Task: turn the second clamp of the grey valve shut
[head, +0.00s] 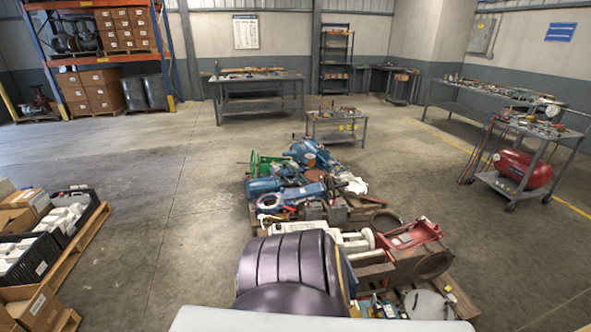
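I cannot make out a grey valve or its clamps for certain. The heap of machine parts on pallets ahead of me is where several grey pieces lie. A grey blocky part (336,212) sits in the middle of the heap, partly covered by its neighbours. A flat light-grey round piece (427,304) lies at the near right of the heap. Neither shows a clamp that I can tell at this size. Neither of my grippers is in the head view.
A large dark purple ribbed drum (290,262) stands nearest. A red metal frame (408,236) and blue machines (309,152) lie beyond. Crates and cartons (38,235) stand at left. A cart with a red tank (522,168) is at right.

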